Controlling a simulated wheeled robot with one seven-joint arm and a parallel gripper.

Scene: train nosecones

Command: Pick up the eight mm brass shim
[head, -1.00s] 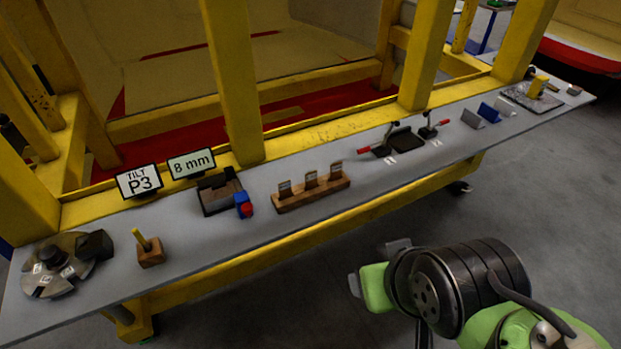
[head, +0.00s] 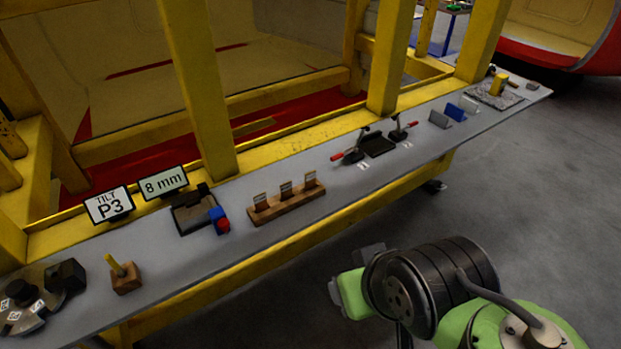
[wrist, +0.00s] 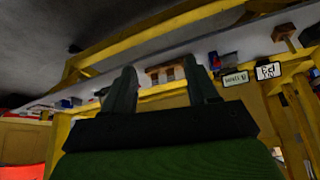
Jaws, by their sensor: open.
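Three thin upright shims with label tops stand in slots of a wooden rack (head: 287,207) on the grey bench. The left shim (head: 261,203), middle shim (head: 286,190) and right shim (head: 310,181) look alike. Their markings are too small to read, so I cannot tell which is the eight mm one. In the wrist view, my gripper (wrist: 162,85) is open and empty, its two dark fingers spread. The rack (wrist: 166,72) shows between them, well beyond the fingertips. In the head view my arm is off the bench at lower right; the fingers cannot be made out there.
Signs "8 mm" (head: 163,183) and "TILT P3" (head: 109,205) stand behind a dark tray fixture (head: 193,213) with a blue-and-red part (head: 220,220). Red-handled clamps (head: 348,155) lie right of the rack. Yellow posts (head: 198,90) rise behind the bench. Floor in front is clear.

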